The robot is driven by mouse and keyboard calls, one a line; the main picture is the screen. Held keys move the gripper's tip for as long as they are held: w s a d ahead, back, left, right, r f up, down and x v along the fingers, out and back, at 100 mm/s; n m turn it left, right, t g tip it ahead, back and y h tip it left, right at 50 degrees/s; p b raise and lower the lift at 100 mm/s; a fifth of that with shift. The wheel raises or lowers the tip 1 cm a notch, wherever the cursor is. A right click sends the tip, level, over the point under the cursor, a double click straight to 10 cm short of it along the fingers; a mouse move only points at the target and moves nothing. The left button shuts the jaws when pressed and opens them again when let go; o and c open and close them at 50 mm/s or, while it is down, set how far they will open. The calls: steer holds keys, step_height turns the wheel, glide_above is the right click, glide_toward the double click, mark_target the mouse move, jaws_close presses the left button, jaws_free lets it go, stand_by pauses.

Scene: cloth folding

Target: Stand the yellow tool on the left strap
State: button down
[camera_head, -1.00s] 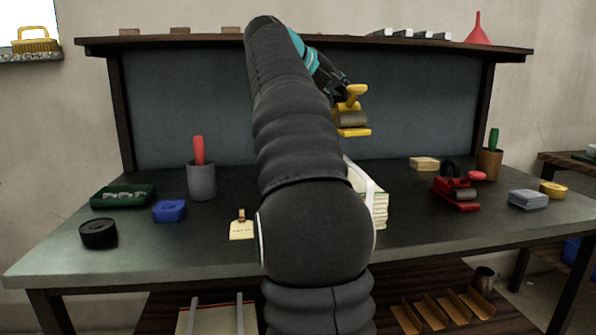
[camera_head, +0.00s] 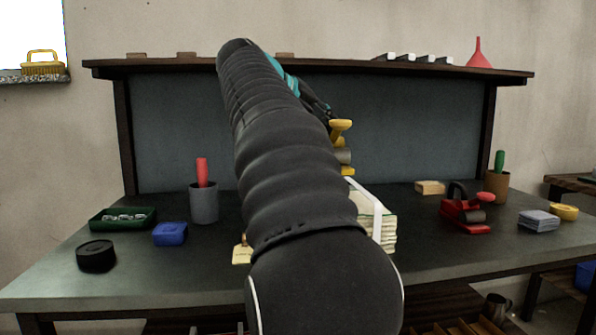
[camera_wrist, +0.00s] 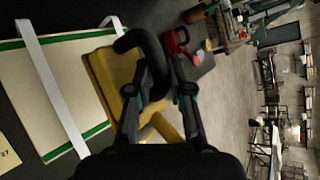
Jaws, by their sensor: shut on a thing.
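My gripper (camera_wrist: 158,90) is shut on the yellow tool (camera_head: 340,130), around its dark curved handle (camera_wrist: 143,45). The tool has yellow ends and a grey roller-like middle in the head view. In the wrist view its yellow body (camera_wrist: 103,78) shows behind the fingers. It hangs above and behind the paper stack (camera_head: 387,236) in the head view, apparently apart from it. A white strap (camera_head: 377,218) runs over the stack. The wrist view shows one long white strap (camera_wrist: 52,88) and part of another (camera_wrist: 110,22). My arm hides the stack's left part in the head view.
A red tool (camera_head: 465,213) stands right of the stack, with a wooden block (camera_head: 430,187) behind it. A grey cup (camera_head: 203,204), blue box (camera_head: 170,234), green tray (camera_head: 122,219) and black round tin (camera_head: 96,256) stand left. A shelf (camera_head: 330,67) spans the back.

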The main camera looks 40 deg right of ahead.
steer(key=shift+w+a+f+b, duration=0.35)
steer(key=shift+w+a+f, duration=0.25)
steer(key=shift+w+f, duration=0.65)
steer(key=shift+w+a+f+b, duration=0.5)
steer(key=shift+w+f, duration=0.5)
steer(key=shift+f, duration=0.55)
steer(key=shift+w+a+f+b, duration=0.25)
steer(key=shift+w+a+f, duration=0.4)
steer(key=shift+w+f, duration=0.6)
steer(key=shift+s+f, duration=0.15)
steer(key=shift+f, duration=0.15)
steer(key=c, duration=1.1)
jaws_free()
steer(key=shift+o, duration=0.2)
steer(key=shift+r, duration=0.1)
steer(key=p+v, duration=0.2)
steer(key=v, duration=1)
